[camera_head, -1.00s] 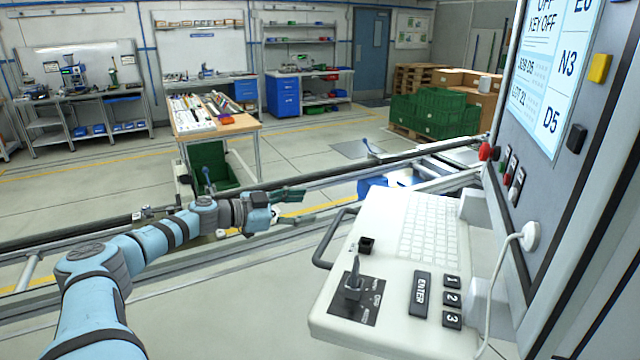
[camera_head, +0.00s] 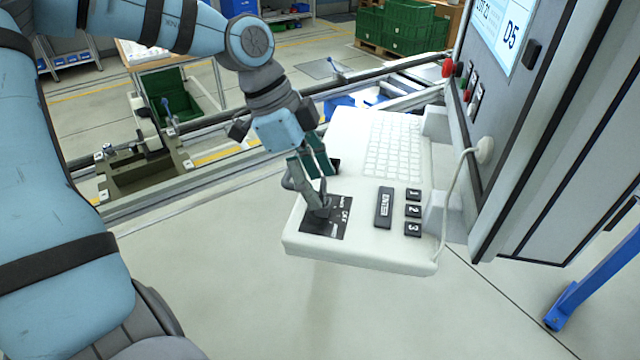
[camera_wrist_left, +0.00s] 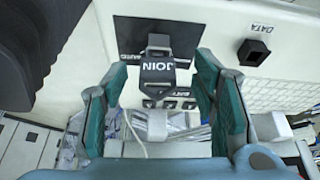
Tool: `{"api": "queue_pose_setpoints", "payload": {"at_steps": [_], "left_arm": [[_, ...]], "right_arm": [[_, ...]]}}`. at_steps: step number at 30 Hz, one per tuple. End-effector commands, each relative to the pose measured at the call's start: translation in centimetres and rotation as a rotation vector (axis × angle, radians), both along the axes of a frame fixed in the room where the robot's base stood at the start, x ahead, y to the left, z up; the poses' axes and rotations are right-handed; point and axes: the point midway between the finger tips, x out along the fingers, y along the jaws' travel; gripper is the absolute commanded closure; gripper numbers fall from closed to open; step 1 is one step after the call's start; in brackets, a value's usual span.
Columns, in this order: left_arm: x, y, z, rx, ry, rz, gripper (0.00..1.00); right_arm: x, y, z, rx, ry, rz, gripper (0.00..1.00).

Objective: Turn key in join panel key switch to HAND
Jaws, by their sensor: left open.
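The join key switch sits on a black plate (camera_head: 336,228) at the near left corner of the white panel (camera_head: 365,258). Its dark key (camera_head: 318,208) stands up from the plate, partly behind my fingers in the head view. In the left wrist view the key's tag (camera_wrist_left: 157,75) reads JOIN. My left gripper (camera_head: 312,177) is open just above the key. In the wrist view its two green-padded fingers (camera_wrist_left: 161,85) stand on either side of the tag, with gaps showing. The small position labels are partly hidden, so I cannot tell the key's setting. My right gripper is not in view.
A white cable (camera_head: 455,190) hangs along the panel's right side. The tall cabinet (camera_head: 535,150) rises at right.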

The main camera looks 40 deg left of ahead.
Motion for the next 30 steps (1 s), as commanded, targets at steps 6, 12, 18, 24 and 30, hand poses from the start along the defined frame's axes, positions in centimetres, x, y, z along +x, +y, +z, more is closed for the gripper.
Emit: {"api": "queue_pose_setpoints", "payload": {"at_steps": [6,12,18,24,30], "left_arm": [[0.5,-0.8,-2.2,0.001,0.001,0.0,0.47],[0.6,-0.8,-2.4,0.001,-0.002,0.001,0.47],[0.6,-0.8,-2.4,0.001,-0.002,0.001,0.72],[0.6,-0.8,-2.3,0.001,-0.002,0.001,0.98],[0.6,-0.8,-2.5,0.001,-0.003,0.025,0.98]], "right_arm": [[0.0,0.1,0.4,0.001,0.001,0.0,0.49],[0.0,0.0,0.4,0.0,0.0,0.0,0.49],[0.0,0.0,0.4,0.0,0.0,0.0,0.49],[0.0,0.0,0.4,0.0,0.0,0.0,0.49],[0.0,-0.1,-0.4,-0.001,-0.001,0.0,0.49]]}}
